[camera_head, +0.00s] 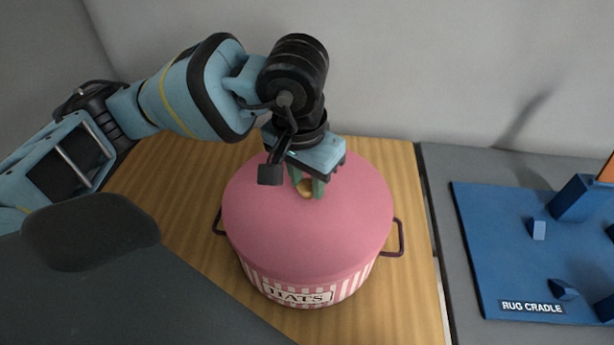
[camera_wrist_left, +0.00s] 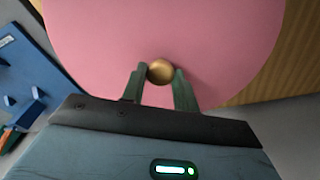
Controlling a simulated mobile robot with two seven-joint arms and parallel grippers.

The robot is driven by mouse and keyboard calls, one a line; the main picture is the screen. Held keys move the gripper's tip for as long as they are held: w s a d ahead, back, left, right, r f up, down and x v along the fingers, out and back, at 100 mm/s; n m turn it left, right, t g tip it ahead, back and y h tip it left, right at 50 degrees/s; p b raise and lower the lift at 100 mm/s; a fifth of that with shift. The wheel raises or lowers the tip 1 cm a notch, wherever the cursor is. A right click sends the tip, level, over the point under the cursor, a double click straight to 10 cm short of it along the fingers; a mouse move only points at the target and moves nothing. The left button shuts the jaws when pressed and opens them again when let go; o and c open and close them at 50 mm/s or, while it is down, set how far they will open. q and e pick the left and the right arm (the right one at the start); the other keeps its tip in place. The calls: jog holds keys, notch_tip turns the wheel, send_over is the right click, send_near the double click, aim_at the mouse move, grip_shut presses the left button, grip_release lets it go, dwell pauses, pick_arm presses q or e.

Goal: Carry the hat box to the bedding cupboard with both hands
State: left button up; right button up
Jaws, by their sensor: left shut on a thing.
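The hat box (camera_head: 300,240) is round, with a pink lid and a pink-and-white striped side labelled HATS. It stands upright on a wooden top (camera_head: 410,300), with a dark side handle at its left (camera_head: 218,222) and another at its right (camera_head: 400,238). My left gripper (camera_head: 308,188) reaches down from above and is shut on the gold lid knob (camera_head: 305,190) at the lid's middle. The left wrist view shows the knob (camera_wrist_left: 160,71) between the two green fingers. The lid sits on the box. My right gripper is not in view, and no bedding cupboard shows.
A blue board labelled RUG CRADLE (camera_head: 490,250), with several blue blocks on it, lies on a grey surface (camera_head: 445,200) to the right. A pale wall (camera_head: 430,60) stands close behind. Bare wood surrounds the box.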

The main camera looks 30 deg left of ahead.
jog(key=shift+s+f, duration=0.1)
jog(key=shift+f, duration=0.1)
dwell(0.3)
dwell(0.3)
pick_arm(q)
jog(key=o, duration=1.6)
jog(key=shift+c, duration=0.2)
jog(key=shift+r+p, duration=1.3)
jog(key=shift+r, duration=2.2)
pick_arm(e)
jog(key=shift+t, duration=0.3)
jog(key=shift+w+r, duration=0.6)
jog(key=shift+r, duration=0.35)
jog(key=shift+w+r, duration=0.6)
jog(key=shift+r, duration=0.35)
pick_arm(q)
grip_shut()
jog(key=shift+f+b, duration=2.5)
jog(key=shift+f, duration=1.1)
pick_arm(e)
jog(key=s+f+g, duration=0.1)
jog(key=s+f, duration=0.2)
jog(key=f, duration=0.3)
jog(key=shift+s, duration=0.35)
